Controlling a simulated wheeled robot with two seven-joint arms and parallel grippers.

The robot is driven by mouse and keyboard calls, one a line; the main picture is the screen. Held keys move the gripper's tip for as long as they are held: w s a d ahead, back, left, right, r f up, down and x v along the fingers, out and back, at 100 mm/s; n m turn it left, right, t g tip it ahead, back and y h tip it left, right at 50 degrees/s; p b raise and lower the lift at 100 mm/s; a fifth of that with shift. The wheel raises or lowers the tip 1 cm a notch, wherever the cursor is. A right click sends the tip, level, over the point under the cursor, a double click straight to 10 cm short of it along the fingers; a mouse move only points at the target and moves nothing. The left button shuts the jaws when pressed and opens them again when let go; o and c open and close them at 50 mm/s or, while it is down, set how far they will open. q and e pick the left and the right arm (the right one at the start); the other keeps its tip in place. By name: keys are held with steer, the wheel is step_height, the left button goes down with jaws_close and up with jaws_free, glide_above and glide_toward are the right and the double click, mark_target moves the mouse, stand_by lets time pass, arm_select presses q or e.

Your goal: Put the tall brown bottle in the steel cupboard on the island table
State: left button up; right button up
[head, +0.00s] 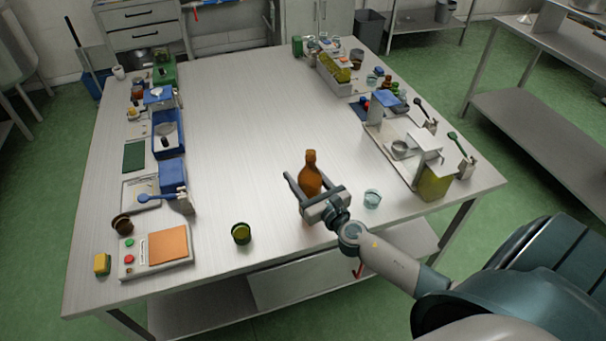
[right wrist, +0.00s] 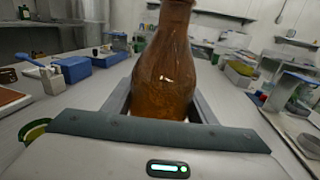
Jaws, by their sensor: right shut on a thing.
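The tall brown bottle (head: 310,172) is upright in my right gripper (head: 311,194), at the front part of the island table (head: 235,120). My right gripper is shut on the bottle's body, with a finger on each side. In the right wrist view the bottle (right wrist: 164,75) stands between the fingers, its top out of the frame. The gripper partly hides its lower end in the head view, so I cannot tell whether it touches the tabletop. A light grey two-door cupboard (head: 322,18) stands behind the table; I cannot tell if it is the steel cupboard. My left gripper is not in view.
A green cup (head: 241,233) stands left of the bottle and a clear glass (head: 373,198) right of it. Blue bins (head: 172,175) and a button panel (head: 155,250) line the left side. Trays and a small stand (head: 426,146) line the right. The table's middle is clear.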

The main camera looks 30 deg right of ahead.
steer(key=shift+f+b, duration=0.7)
steer(key=shift+f, duration=1.1)
steer(key=o, duration=1.8)
steer(key=shift+r, duration=0.1)
steer(key=shift+s+a+b, duration=0.15)
steer(key=shift+s+b, duration=0.6)
steer(key=shift+s, duration=2.3)
steer(key=shift+s+a+b, duration=0.1)
steer(key=shift+s+b, duration=0.65)
steer(key=shift+s, duration=2.25)
